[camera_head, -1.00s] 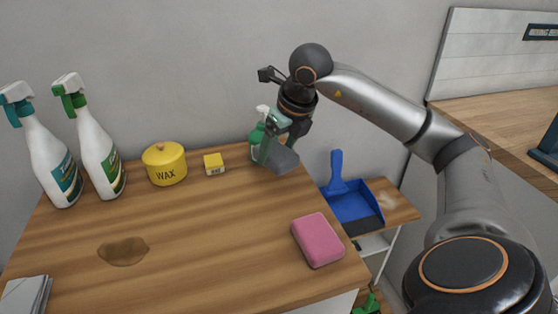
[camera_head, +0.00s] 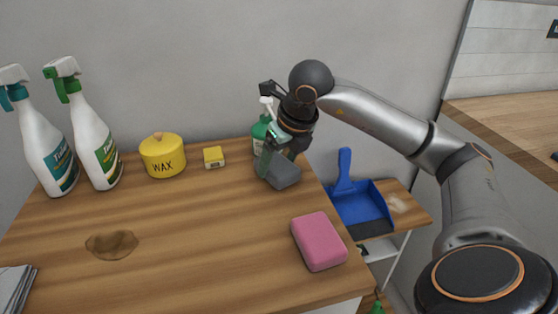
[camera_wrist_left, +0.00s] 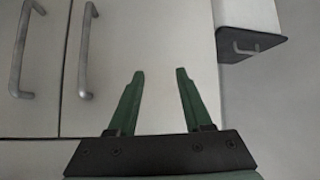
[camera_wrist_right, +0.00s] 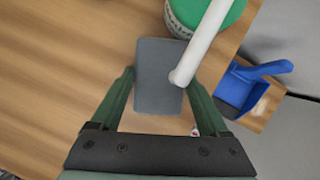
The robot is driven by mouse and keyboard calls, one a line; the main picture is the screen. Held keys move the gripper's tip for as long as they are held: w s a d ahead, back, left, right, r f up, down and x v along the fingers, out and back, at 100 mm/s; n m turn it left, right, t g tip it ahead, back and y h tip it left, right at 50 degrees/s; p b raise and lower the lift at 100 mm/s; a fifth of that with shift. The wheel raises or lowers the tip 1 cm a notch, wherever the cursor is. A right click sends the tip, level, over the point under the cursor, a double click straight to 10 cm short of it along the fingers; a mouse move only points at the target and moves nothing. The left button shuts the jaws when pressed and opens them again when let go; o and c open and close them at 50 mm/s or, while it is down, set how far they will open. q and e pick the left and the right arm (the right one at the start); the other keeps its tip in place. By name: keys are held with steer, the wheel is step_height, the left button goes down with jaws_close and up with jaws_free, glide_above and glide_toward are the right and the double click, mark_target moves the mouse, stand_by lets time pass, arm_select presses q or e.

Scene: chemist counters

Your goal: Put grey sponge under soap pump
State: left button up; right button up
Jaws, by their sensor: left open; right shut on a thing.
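The grey sponge (camera_head: 283,174) is held between the fingers of my right gripper (camera_head: 272,158) near the counter's right back edge. In the right wrist view, the sponge (camera_wrist_right: 157,75) lies between the two green fingers. The soap pump (camera_head: 260,133) stands just behind the gripper, partly hidden by it. In the right wrist view, the pump's green top (camera_wrist_right: 232,15) is at the top, and its white spout overlaps the sponge's right side. I cannot tell whether the sponge touches the counter. My left gripper (camera_wrist_left: 159,75) is open and empty.
A pink sponge (camera_head: 319,242) lies at the counter's right edge. A yellow wax tin (camera_head: 163,155), a small yellow box (camera_head: 213,157) and two spray bottles (camera_head: 97,145) stand along the back. A blue dustpan (camera_head: 360,206) lies lower right.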

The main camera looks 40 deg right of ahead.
mark_target(277, 163)
arm_select(q)
steer(key=shift+w, duration=0.15)
arm_select(e)
steer(key=shift+f, duration=0.1)
steer(key=o, duration=1.2)
steer(key=shift+c, duration=0.2)
arm_select(q)
steer(key=shift+w+d+r, duration=0.1)
steer(key=shift+w+r, duration=0.35)
steer(key=shift+r, duration=0.05)
steer(key=shift+s, duration=0.1)
arm_select(e)
steer(key=p+v, duration=0.1)
steer(key=v, duration=0.3)
steer(key=shift+r, duration=0.4)
arm_select(q)
steer(key=shift+s+d+r+g+p, duration=0.15)
steer(key=shift+s+d+g+p, duration=0.15)
steer(key=shift+s+p, duration=0.55)
arm_select(e)
steer(key=v, duration=0.7)
steer(key=shift+s+r, duration=0.2)
steer(key=shift+s, duration=0.05)
